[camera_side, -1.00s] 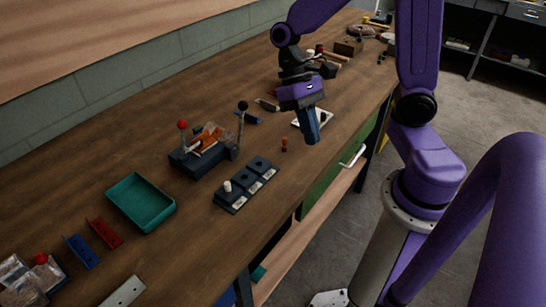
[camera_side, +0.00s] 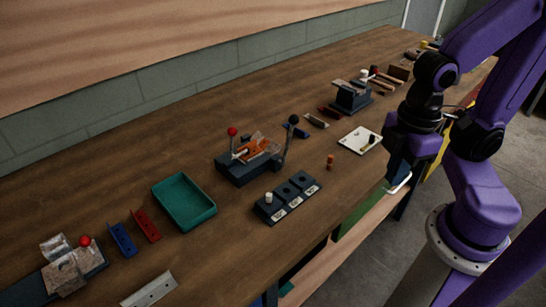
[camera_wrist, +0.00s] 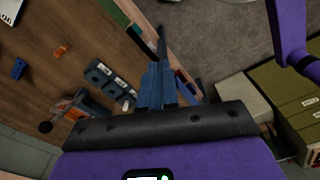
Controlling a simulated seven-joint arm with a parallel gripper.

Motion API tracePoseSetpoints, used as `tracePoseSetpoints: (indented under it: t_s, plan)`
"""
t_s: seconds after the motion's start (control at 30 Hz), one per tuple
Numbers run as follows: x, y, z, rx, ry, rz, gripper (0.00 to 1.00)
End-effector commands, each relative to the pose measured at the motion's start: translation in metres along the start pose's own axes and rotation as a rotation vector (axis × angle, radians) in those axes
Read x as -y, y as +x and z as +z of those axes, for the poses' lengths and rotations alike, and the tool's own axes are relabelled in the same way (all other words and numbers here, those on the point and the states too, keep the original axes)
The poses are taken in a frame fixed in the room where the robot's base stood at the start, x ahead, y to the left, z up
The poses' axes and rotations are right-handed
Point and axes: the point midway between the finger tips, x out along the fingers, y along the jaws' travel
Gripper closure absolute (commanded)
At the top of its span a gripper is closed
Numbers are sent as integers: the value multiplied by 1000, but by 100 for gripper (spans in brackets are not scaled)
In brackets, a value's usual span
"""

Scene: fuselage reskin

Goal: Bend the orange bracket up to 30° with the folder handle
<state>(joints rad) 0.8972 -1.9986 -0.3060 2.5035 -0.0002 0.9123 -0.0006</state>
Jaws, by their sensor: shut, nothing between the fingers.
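The orange bracket (camera_side: 256,147) sits in the dark folder (camera_side: 243,172) on the bench. One post there carries a red ball (camera_side: 232,132); the folder handle (camera_side: 289,140) has a black ball on top and stands nearly upright at the right side. The bracket's bend angle is too small to tell. In the wrist view the bracket (camera_wrist: 72,110) and black ball (camera_wrist: 45,127) show at the lower left. My gripper (camera_side: 398,170) is shut and empty, out by the bench's front edge, right of and well apart from the folder. Its blue fingers (camera_wrist: 158,85) point down.
A block with sockets and a white peg (camera_side: 287,198) stands in front of the folder. A green tray (camera_side: 212,213), blue bracket (camera_side: 122,240) and red bracket (camera_side: 145,226) lie left. A small orange cylinder (camera_side: 330,162) and white plate (camera_side: 361,140) lie right. A vise-like dark block (camera_side: 352,98) stands behind.

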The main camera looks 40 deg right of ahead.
Motion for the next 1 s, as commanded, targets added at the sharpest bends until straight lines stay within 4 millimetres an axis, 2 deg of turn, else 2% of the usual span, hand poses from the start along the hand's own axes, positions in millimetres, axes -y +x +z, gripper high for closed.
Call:
tracePoseSetpoints:
  t_s: [0.3,0.47,0.67,0.8,1.0]
  plan:
    - [0,0,0,1,4,-1,100]
    - [-4,-3,-6,1,13,0,48]
    - [-34,-21,-39,1,61,10,46]
    - [-65,-39,-66,3,105,21,46]
    - [-115,-63,-96,10,168,36,46]
